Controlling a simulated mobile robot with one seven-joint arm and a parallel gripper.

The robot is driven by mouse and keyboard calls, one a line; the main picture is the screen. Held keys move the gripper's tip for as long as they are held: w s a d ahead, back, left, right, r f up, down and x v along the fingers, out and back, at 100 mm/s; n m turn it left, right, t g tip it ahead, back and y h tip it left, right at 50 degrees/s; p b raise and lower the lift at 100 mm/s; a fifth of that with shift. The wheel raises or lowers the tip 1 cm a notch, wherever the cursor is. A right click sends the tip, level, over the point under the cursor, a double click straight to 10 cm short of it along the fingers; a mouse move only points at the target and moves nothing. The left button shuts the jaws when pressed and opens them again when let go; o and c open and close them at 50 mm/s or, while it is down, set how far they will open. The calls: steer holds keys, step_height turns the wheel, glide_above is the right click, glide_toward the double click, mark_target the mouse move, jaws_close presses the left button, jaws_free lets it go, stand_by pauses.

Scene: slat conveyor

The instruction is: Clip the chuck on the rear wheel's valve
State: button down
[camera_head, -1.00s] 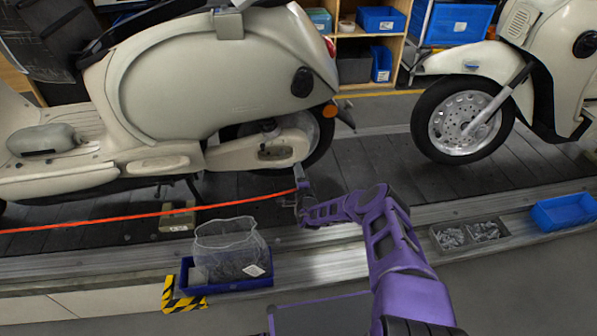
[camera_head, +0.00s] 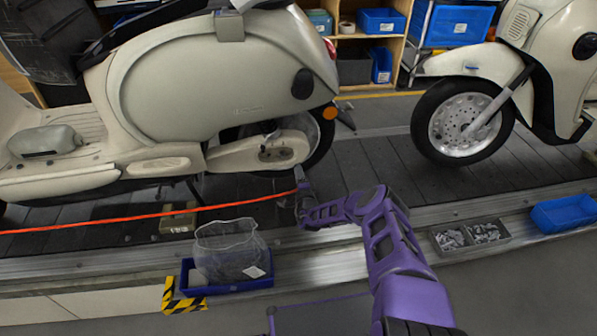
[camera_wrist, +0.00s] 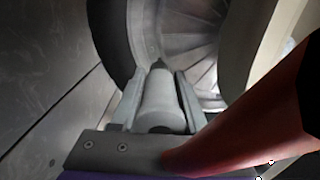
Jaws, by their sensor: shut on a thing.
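My gripper (camera_head: 300,188) is just below the rear wheel (camera_head: 322,142) of the cream scooter (camera_head: 215,85). It is shut on the grey chuck (camera_wrist: 160,100), which lies between the two fingers in the wrist view. The chuck's narrow tip points up at the rim of the rear wheel (camera_wrist: 190,35), with the dark tyre (camera_wrist: 108,35) to the left. A red hose (camera_head: 150,215) runs from the gripper to the left edge, and it crosses the right of the wrist view (camera_wrist: 250,115). I cannot make out the valve, nor whether the chuck touches it.
A second scooter's front wheel (camera_head: 462,122) stands at the right on the dark slats (camera_head: 380,165). A blue bin with a clear bag (camera_head: 235,285), a tray of metal parts (camera_head: 437,245) and an empty blue bin (camera_head: 565,213) sit along the front ledge. A small block (camera_head: 178,222) lies on the slats.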

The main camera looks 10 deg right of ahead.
steer(key=shift+w, duration=0.65)
steer(key=shift+c, duration=1.6)
jaws_free()
steer(key=shift+s, duration=0.1)
steer(key=s+p, duration=0.5)
steer(key=s, duration=1.2)
steer(key=shift+s, duration=0.15)
